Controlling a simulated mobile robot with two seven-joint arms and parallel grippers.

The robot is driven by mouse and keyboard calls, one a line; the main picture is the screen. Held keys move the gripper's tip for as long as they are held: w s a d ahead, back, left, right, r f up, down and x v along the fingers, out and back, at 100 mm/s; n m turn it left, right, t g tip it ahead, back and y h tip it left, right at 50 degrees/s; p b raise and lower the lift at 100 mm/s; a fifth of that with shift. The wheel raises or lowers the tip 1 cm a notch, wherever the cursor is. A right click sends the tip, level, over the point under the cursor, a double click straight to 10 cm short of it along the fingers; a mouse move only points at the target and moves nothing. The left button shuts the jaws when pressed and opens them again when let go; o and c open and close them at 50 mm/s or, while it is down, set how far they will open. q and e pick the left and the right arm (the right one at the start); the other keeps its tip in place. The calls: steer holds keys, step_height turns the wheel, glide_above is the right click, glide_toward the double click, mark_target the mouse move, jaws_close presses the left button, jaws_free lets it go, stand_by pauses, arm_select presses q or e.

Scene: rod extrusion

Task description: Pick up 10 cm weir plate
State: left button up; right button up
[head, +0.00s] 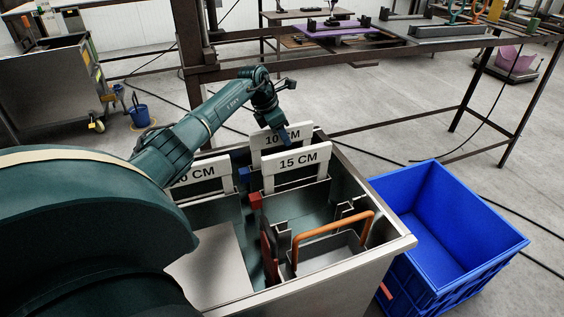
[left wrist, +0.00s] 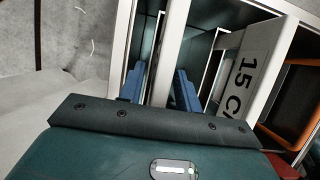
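The white 10 cm weir plate (head: 270,137) stands upright at the far end of the metal tank, behind the 15 cm plate (head: 303,160). My left gripper (head: 288,126) is at its top edge and hides part of its label. In the left wrist view, the two blue fingers (left wrist: 161,88) are apart. A narrow white edge, seemingly the 10 cm plate (left wrist: 172,45), runs between them with gaps beside it. The 15 cm plate (left wrist: 243,75) is to the right of the fingers. My right gripper is not in view.
The metal tank (head: 345,270) also holds another labelled white plate (head: 200,172) at left and an orange handle (head: 335,226) at right. An empty blue crate (head: 450,225) stands right of the tank. A dark rack (head: 400,45) stands behind.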

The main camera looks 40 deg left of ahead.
arm_select(q)
jaws_close()
stand_by(0.3)
steer(key=shift+r, duration=0.2)
